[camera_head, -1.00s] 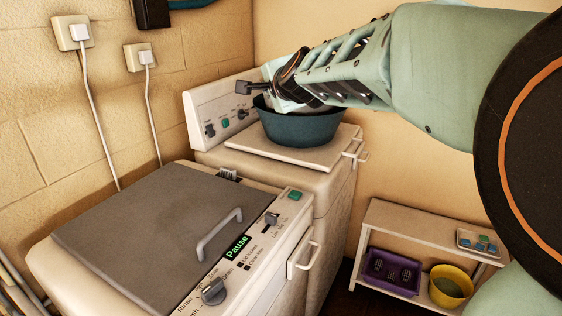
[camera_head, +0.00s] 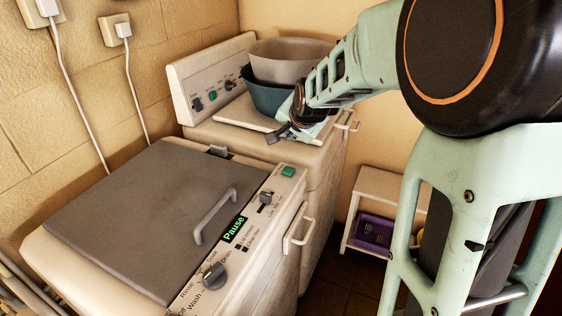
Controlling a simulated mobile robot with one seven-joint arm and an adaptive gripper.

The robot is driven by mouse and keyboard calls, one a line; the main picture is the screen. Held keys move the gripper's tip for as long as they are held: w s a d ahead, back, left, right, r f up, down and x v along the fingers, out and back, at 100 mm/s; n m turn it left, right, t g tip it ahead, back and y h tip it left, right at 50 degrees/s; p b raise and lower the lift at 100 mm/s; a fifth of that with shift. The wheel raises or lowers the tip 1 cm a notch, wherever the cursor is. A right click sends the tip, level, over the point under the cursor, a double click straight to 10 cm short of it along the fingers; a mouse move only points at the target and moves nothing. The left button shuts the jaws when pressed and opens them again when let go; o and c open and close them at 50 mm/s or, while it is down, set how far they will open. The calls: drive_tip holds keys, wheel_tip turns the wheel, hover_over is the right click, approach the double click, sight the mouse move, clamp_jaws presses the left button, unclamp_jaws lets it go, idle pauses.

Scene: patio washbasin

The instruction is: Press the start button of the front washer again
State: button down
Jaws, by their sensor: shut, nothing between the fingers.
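The front washer (camera_head: 55,260) stands at the lower left with its grey lid (camera_head: 140,215) closed. Its display (camera_head: 234,229) is lit green and reads "Pause". A small green button (camera_head: 288,171) sits at the far end of its control panel, beyond a slider and a large round knob (camera_head: 214,272). My gripper (camera_head: 273,136) is shut and empty. In the picture it shows just above the green button, in front of the rear washer's top. It looks apart from the button, but the exact gap is hard to judge.
The rear washer (camera_head: 222,140) stands behind, with its own knobs and green button (camera_head: 229,85). A teal basin (camera_head: 262,97) with a beige basin (camera_head: 278,68) in it rests on top. A white shelf (camera_head: 370,192) with a purple basket (camera_head: 372,233) stands at right.

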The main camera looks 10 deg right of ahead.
drive_tip(key=shift+d+f, duration=0.1)
idle(0.3)
drive_tip(key=b, duration=0.6)
hover_over(289, 171)
wheel_tip(289, 171, down, 8)
drive_tip(key=shift+s+r, duration=0.1)
drive_tip(key=shift+r, duration=0.15)
drive_tip(key=shift+f+b, duration=0.35)
drive_tip(key=shift+f, duration=0.3)
idle(0.4)
drive_tip(key=shift+f+b, duration=0.4)
drive_tip(key=shift+b, duration=0.1)
